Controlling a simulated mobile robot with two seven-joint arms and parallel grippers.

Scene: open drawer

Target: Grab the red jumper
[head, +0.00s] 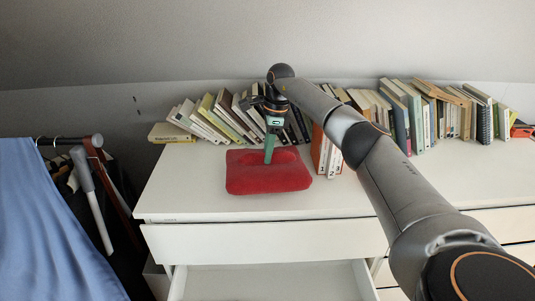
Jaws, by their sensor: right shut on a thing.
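The red jumper (270,178) lies folded on the white top of the dresser, left of centre in the head view. My right gripper (269,158) comes down on it from above, with its green fingers at the jumper's far part. It is shut on the red fabric, and the jumper still rests on the dresser top. The fingertips are partly hidden by the cloth. My left gripper is not in view.
Rows of books (460,115) lean along the back of the white dresser (190,196). Orange-spined books (325,155) stand right of the jumper. An empty drawer (270,284) is open below. A clothes rack with blue cloth (50,230) stands left.

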